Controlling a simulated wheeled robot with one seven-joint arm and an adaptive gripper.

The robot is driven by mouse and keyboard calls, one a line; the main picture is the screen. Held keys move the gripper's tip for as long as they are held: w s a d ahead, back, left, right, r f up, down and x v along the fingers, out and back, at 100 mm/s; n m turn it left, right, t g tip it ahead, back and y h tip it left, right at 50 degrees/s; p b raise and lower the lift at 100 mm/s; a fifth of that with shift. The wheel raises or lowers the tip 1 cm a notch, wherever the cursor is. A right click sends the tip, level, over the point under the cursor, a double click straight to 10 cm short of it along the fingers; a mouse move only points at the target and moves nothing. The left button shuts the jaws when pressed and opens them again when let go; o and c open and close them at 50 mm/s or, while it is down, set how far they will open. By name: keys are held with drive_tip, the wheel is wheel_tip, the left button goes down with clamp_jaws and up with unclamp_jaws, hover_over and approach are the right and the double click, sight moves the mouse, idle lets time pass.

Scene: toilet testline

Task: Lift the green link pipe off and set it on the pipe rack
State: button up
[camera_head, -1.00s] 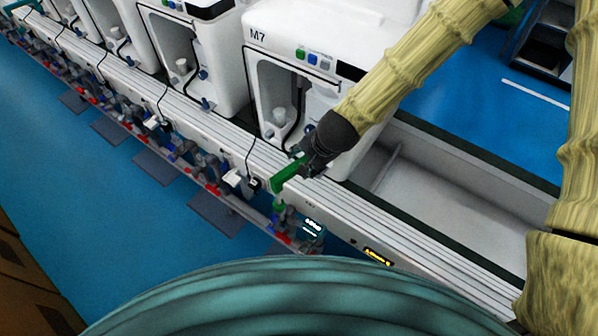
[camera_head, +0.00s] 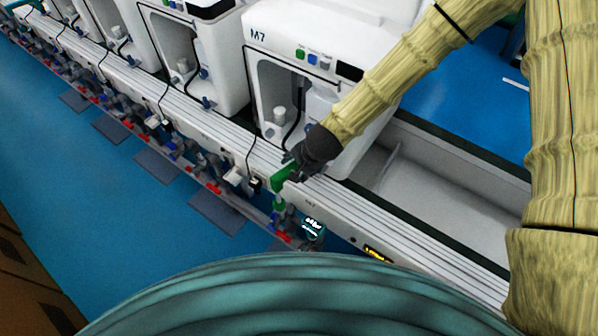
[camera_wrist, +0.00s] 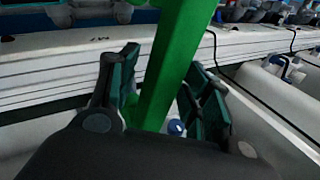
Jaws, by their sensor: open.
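The green link pipe (camera_head: 284,177) is at the front edge of the white machine line, below the machine marked M7. In the wrist view the green pipe (camera_wrist: 172,62) runs between the two dark fingers of my gripper (camera_wrist: 165,88). The fingers stand apart, with gaps visible beside the pipe, so my gripper is open around it. In the head view my gripper (camera_head: 294,166) is at the pipe's upper end. The pipe's lower end is small and hard to make out among the fittings. I cannot identify a pipe rack in these views.
The white toilet machine M7 (camera_head: 303,80) stands just behind my gripper, with more machines to the left. A row of pipes and valves (camera_head: 190,160) runs along the front rail. A small lit display (camera_head: 312,228) sits right of the pipe.

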drive_tip(key=shift+f, duration=0.2)
drive_tip(key=shift+c, duration=0.5)
clamp_jaws()
drive_tip(key=shift+r, duration=0.1)
